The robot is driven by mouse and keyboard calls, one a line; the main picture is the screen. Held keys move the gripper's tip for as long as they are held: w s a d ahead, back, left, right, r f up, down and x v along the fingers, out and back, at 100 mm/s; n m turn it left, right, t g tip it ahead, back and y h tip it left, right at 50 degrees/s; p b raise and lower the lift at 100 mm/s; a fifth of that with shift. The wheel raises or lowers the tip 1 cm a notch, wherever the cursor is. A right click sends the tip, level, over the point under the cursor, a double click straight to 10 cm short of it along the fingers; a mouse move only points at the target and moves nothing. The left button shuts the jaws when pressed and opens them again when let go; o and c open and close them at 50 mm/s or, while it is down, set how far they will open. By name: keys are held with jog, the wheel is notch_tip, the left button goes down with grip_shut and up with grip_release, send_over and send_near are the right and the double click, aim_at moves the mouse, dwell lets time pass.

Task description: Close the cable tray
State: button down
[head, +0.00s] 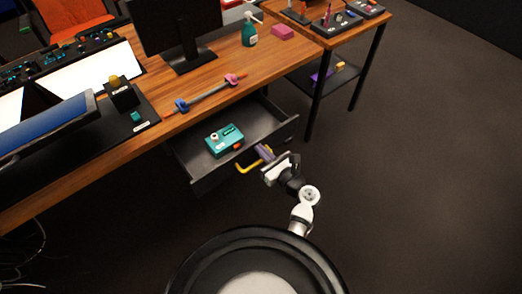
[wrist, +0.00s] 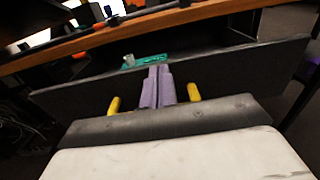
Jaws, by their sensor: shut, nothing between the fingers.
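The cable tray is a dark grey drawer (head: 205,180) pulled out from under the wooden desk, and its front panel spans the wrist view (wrist: 80,92). A yellow handle (head: 247,168) is on its front; two yellow parts of it (wrist: 194,92) show either side of my fingers, and the rest is hidden behind my gripper body. My gripper (head: 264,152) is at the tray front beside the handle, with its purple fingers shut together and empty. The fingertips (wrist: 157,72) point at the front panel between the yellow parts; I cannot tell whether they touch it.
A teal box (head: 225,139) with knobs lies inside the tray. A side table stands at right. The floor right of my arm is clear.

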jog(key=shift+w+a, duration=0.2)
jog(key=shift+w, duration=0.05)
jog(key=shift+w, duration=0.1)
dwell(0.3)
jog(key=shift+w+a+r, duration=0.1)
jog(key=shift+w+a, duration=0.15)
jog(key=shift+a, duration=0.05)
jog(key=x, duration=1.5)
jog(key=shift+w, duration=0.1)
